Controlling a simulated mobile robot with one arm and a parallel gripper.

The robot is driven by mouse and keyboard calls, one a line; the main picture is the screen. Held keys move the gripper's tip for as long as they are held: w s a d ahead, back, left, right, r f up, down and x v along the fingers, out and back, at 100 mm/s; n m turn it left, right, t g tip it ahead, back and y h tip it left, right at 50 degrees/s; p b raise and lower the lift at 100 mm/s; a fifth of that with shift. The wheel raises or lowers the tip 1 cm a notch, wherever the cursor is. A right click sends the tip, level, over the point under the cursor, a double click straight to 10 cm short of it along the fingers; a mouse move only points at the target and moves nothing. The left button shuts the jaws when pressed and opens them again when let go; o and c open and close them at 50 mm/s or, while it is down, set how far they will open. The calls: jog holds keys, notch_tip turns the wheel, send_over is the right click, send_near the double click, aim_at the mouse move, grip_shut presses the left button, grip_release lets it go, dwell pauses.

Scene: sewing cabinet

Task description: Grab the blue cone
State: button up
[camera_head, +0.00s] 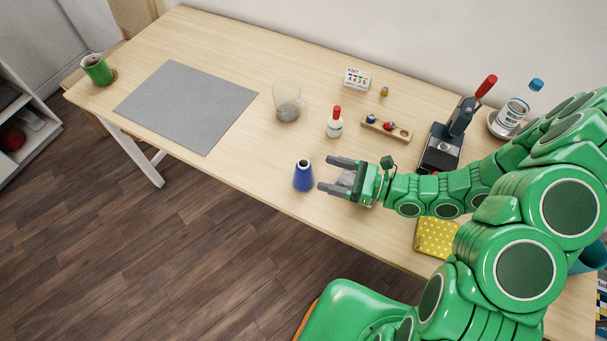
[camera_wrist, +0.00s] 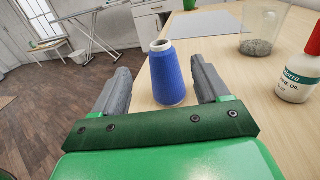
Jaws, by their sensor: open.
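The blue cone (camera_head: 303,176) is a thread cone with a pale top that stands upright near the front edge of the table. In the wrist view the blue cone (camera_wrist: 167,76) stands ahead, in line with the gap between my fingers and nearer the right finger. My gripper (camera_head: 329,174) is open and empty, low over the table just right of the cone. It also shows in the wrist view (camera_wrist: 160,82), with a grey finger on each side. I cannot tell whether the right finger touches the cone.
A white oil bottle with a red cap (camera_head: 334,123) and a glass jar (camera_head: 287,102) stand behind the cone. A wooden tray (camera_head: 387,128) and a lever press (camera_head: 446,140) are farther right. A grey mat (camera_head: 188,106) lies left, with bare table (camera_head: 240,152) between.

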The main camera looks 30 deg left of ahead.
aim_at(299, 164)
jog(key=shift+s+a, duration=0.25)
jog(key=shift+a, duration=1.35)
jog(key=shift+s+a, duration=0.25)
jog(key=shift+a, duration=1.3)
jog(key=shift+s+a, duration=0.25)
jog(key=shift+a, duration=1.35)
jog(key=shift+c, duration=0.4)
jog(key=c, duration=1.3)
jog(key=shift+r, duration=0.1)
jog(key=shift+r, duration=4.85)
